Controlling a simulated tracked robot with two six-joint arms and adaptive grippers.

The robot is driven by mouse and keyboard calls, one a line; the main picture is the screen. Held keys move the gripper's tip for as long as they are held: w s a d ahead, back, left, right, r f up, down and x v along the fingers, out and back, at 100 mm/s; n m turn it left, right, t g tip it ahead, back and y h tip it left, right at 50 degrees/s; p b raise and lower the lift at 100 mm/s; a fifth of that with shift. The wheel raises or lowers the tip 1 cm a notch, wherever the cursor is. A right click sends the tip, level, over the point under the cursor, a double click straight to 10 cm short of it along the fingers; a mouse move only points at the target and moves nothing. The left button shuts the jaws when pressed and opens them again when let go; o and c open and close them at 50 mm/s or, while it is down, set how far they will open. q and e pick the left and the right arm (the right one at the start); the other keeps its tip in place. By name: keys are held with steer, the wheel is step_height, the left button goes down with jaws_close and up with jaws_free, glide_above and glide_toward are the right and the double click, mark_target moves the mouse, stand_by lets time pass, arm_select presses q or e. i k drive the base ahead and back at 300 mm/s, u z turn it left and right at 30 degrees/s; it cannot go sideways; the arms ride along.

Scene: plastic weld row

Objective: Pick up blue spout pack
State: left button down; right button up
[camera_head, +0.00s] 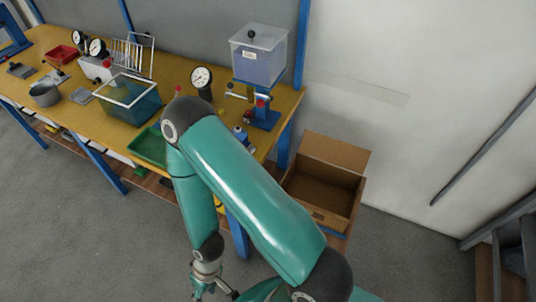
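A small blue and white item (240,132) stands near the right front edge of the yellow bench, just past my raised arm; it may be the blue spout pack, but it is too small to be sure. My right gripper (212,292) hangs low at the bottom edge of the picture, in front of the bench and well away from that item. Its fingers look spread and nothing shows between them, though the tips are partly cut off. My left gripper is not in view.
The yellow bench (180,70) carries a green tray (148,150), a teal bin (130,103), a gauge (201,78), a blue press stand (265,118) and a clear box (258,60). An open cardboard box (325,185) stands right of it. Grey floor lies clear in front.

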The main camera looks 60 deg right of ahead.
mark_target(241, 133)
steer(key=z, duration=0.05)
steer(key=k, duration=1.3)
steer(key=z, duration=0.6)
steer(key=i, duration=0.85)
steer(key=u, duration=0.05)
